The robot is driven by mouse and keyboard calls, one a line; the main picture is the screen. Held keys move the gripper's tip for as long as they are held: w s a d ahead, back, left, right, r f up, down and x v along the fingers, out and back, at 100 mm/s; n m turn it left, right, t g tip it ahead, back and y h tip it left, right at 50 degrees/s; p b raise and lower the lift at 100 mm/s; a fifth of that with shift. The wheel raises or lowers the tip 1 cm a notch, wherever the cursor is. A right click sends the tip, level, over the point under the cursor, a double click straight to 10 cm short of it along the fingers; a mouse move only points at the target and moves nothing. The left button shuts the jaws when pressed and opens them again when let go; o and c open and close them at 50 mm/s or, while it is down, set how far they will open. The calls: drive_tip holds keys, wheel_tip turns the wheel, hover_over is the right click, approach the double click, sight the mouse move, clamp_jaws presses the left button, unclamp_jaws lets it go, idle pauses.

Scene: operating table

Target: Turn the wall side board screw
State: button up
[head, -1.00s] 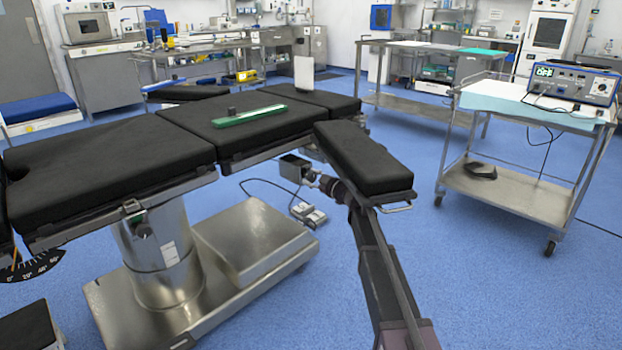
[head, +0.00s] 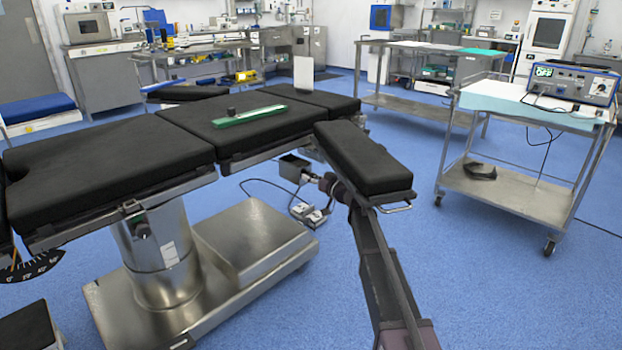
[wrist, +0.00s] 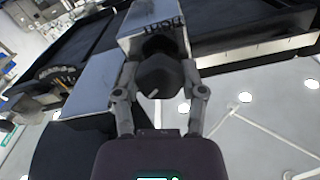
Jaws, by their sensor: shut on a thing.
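The side board (head: 365,158) is a black pad sticking out from the operating table's (head: 75,160) right edge. Its screw is a dark knob (wrist: 158,78) under a metal block (wrist: 152,22) in the wrist view. My gripper (wrist: 160,90) is shut on this knob, one finger on each side of it. In the head view my gripper (head: 310,178) is small, low beside the board's inner end, and partly hidden. The knob cannot be made out there.
My arm runs close beneath the side board. The table's steel base (head: 250,240) stands to the left, with a foot pedal and cable (head: 308,214) on the floor. A cart (head: 520,190) with a blue-fronted device (head: 572,82) stands right. Blue floor lies clear between.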

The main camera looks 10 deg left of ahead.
drive_tip(key=m, duration=0.7)
drive_tip(key=shift+w+d, duration=0.1)
drive_tip(key=shift+w, duration=0.15)
drive_tip(key=m, duration=0.6)
drive_tip(key=shift+m, duration=0.4)
drive_tip(key=m, duration=0.6)
drive_tip(key=shift+f, duration=0.1)
drive_tip(key=m, duration=0.6)
drive_tip(key=shift+m, duration=0.4)
drive_tip(key=o, duration=1.2)
drive_tip(key=shift+f, duration=0.1)
drive_tip(key=shift+c, duration=0.2)
drive_tip(key=shift+s, duration=0.1)
drive_tip(key=shift+n, duration=0.3)
